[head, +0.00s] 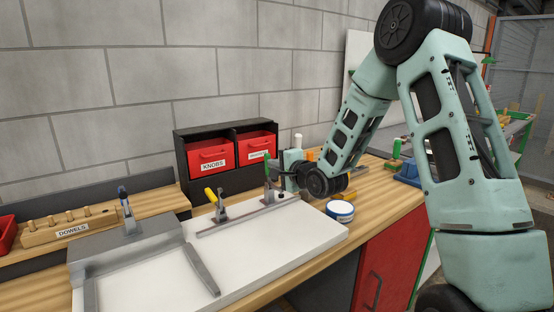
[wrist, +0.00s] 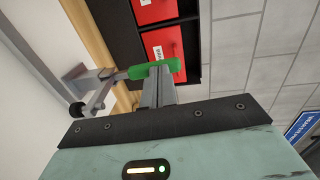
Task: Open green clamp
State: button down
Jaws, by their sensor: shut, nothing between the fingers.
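The green clamp shows in the head view with its green handle (head: 267,160) standing up from a grey metal base at the far end of a rail on the white board. In the wrist view the green handle (wrist: 172,66) lies across just beyond my fingertips, with its metal arm (wrist: 108,77) running left. My gripper (wrist: 157,72) is shut and empty, its fingers right against or very near the handle; I cannot tell if they touch. In the head view my gripper (head: 281,160) is beside the clamp, partly hidden by my wrist.
A yellow-handled clamp (head: 215,200) and a blue-handled clamp (head: 127,212) stand to the left. Red bins (head: 212,154) in a black rack are close behind. A tape roll (head: 340,210) sits right of the white board (head: 270,240). A dowel block (head: 70,228) is at left.

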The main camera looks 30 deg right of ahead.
aim_at(268, 154)
jog(key=w+r+g+p, duration=0.1)
jog(key=p, duration=0.2)
jog(key=shift+w+r, duration=0.1)
jog(key=shift+r, duration=0.25)
jog(key=w+g+p, duration=0.1)
jog(key=g+p, duration=0.1)
jog(key=p, duration=0.2)
jog(key=shift+w+r, duration=0.1)
jog(key=w+g+p, duration=0.1)
jog(key=p, duration=0.2)
jog(key=shift+w+a+g, duration=0.1)
jog(key=shift+w+g, duration=0.1)
jog(key=shift+g, duration=0.2)
jog(key=shift+w+f+g+p, duration=0.25)
jog(key=shift+w+g+p, duration=0.55)
jog(key=shift+p, duration=0.45)
jog(key=shift+w+a+f+g+p, duration=0.1)
jog(key=shift+w+f+g+p, duration=0.3)
jog(key=shift+w+f+g, duration=0.8)
jog(key=shift+w+f+g+p, duration=0.4)
jog(key=shift+w+f+g, duration=0.5)
jog(key=shift+g, duration=0.6)
jog(key=shift+w, duration=0.1)
